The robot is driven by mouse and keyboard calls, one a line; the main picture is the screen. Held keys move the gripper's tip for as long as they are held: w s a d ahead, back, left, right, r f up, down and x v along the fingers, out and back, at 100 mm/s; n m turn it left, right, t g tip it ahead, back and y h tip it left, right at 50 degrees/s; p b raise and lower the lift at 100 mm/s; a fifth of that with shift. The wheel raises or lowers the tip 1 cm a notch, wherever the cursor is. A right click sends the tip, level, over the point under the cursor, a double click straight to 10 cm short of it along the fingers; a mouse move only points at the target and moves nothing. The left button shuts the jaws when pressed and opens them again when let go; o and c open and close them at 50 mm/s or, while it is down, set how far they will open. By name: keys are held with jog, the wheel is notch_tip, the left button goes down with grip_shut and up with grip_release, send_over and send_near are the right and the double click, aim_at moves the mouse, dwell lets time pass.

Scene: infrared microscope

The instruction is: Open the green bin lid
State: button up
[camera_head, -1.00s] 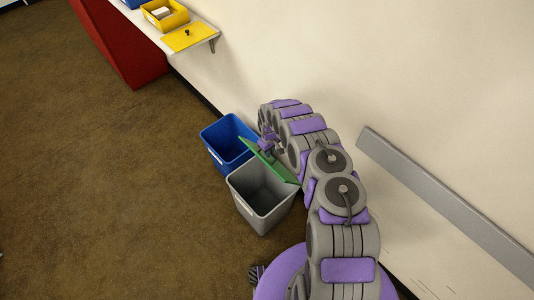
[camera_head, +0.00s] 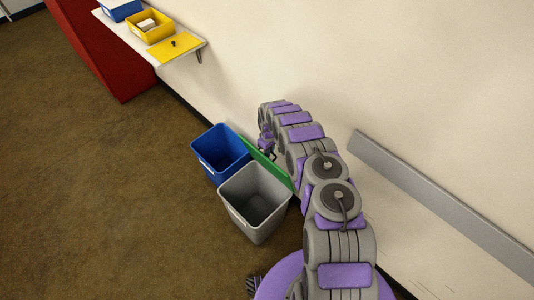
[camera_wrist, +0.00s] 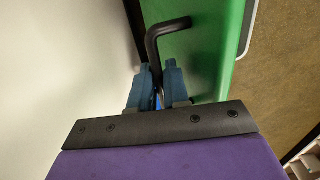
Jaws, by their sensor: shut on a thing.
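The grey bin (camera_head: 238,219) stands on the floor with its top uncovered and its inside in view. Its green lid (camera_head: 262,161) is swung up steeply along the bin's wall side, partly hidden by my arm. In the wrist view the green lid (camera_wrist: 198,50) fills the middle, with a black bent handle (camera_wrist: 156,38) on its face. My gripper (camera_wrist: 158,84) has its blue fingers shut on this handle. In the head view my gripper (camera_head: 267,149) is small and sits just behind the lid, on the wall side.
A blue bin (camera_head: 208,161) stands beside the grey bin. The wall (camera_head: 300,60) is close behind the lid and my arm, with a grey rail (camera_head: 430,202) on it. A shelf with a yellow bin (camera_head: 151,34) and a yellow lid (camera_head: 176,47) is upper left. The brown floor (camera_head: 100,200) at left is clear.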

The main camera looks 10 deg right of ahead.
jog(key=w+d+b, duration=0.3)
jog(key=d, duration=0.2)
jog(key=shift+w+d+r, duration=0.15)
jog(key=shift+w+r, duration=0.05)
jog(key=shift+w, duration=0.1)
jog(key=o, duration=0.6)
jog(key=shift+c, duration=0.2)
jog(key=shift+w+d+r, duration=0.1)
jog(key=shift+r, duration=0.7)
jog(key=shift+w+d+r, duration=0.1)
jog(key=shift+r, duration=0.7)
notch_tip(320, 180, up, 9)
jog(key=p, duration=0.2)
jog(key=shift+p, duration=0.3)
dwell(1.2)
jog(key=shift+f, duration=0.1)
